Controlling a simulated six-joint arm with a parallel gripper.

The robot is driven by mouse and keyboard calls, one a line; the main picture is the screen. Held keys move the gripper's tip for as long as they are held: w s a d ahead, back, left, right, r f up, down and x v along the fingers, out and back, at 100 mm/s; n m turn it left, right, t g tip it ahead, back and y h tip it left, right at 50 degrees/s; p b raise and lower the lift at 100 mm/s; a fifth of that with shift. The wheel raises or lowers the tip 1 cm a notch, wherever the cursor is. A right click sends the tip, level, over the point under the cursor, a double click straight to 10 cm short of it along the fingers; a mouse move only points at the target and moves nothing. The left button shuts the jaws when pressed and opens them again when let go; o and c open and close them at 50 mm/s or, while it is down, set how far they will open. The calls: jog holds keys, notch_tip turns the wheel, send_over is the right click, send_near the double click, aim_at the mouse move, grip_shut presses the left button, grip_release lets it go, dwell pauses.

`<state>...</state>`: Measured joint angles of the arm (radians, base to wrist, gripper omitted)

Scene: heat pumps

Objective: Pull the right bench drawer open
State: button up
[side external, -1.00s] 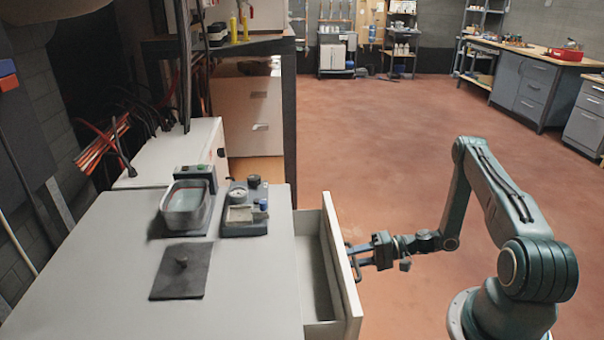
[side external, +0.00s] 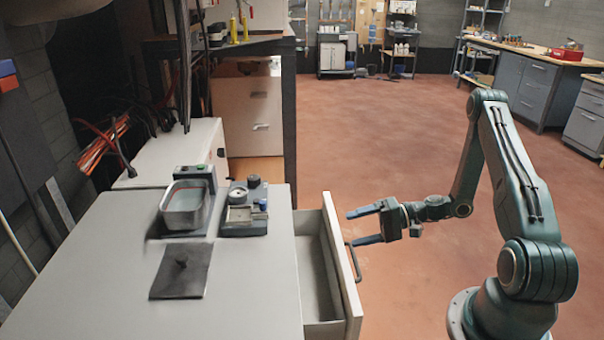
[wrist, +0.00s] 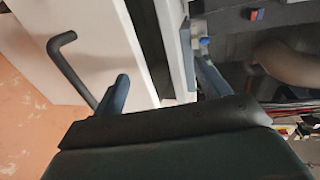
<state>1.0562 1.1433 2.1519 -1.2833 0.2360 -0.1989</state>
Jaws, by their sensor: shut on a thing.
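The right bench drawer (side external: 345,305) stands pulled out from the right side of the grey bench, with its inside visible. Its dark bar handle (side external: 353,262) is on the outer face; it also shows in the wrist view (wrist: 70,68). My gripper (side external: 352,228) is beside the drawer front, near the handle's far end. Its fingers are spread, with a visible gap between them and nothing seen held. In the wrist view, the handle lies outside the left finger of my gripper (wrist: 160,80). Whether a finger touches the handle or front is unclear.
A dark rack (side external: 290,110) stands behind the drawer. The red floor to the right is open.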

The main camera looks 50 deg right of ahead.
jog(key=r, duration=0.2)
jog(key=shift+w+r+t, duration=0.25)
jog(key=shift+r+t, duration=0.05)
jog(key=c, duration=0.6)
jog(key=shift+r, duration=2.55)
